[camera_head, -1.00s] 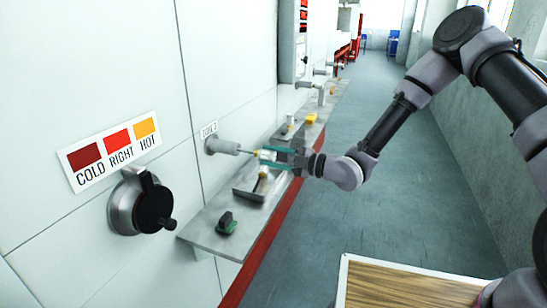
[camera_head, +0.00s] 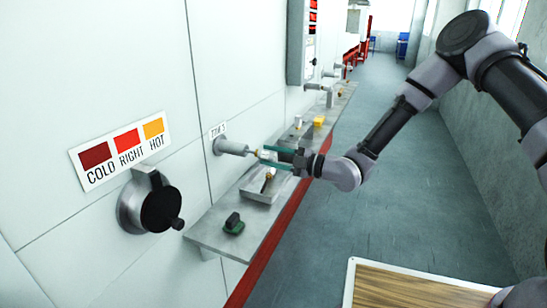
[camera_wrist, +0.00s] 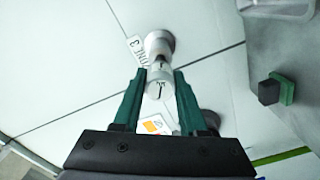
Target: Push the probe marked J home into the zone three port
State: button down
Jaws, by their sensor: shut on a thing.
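The zone three port (camera_head: 232,147) is a grey tube standing out from the white wall, beside a small zone label. In the wrist view the port (camera_wrist: 158,44) is straight ahead, with the ZONE 3 label (camera_wrist: 138,50) on its left. The probe (camera_wrist: 157,87) is a pale cylinder marked J. It lies in line with the port, its front end at the port's mouth; I cannot tell how deep its tip sits. My gripper (camera_head: 264,156) has green fingers shut on the probe, and they lie either side of it in the wrist view (camera_wrist: 159,80).
A steel shelf (camera_head: 211,228) runs along the wall below, carrying a tray (camera_head: 260,194), a black-and-green block (camera_head: 233,224) and a yellow item (camera_head: 319,121). A black knob (camera_head: 160,208) sits under the COLD RIGHT HOT sign (camera_head: 122,151). The aisle floor is clear.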

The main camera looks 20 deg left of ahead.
jog(key=shift+w+a, duration=0.1)
jog(key=shift+a, duration=1.2)
jog(key=shift+c, duration=1.8)
grip_release()
jog(key=d, duration=1)
jog(key=shift+s+d, duration=0.35)
jog(key=shift+s, duration=0.1)
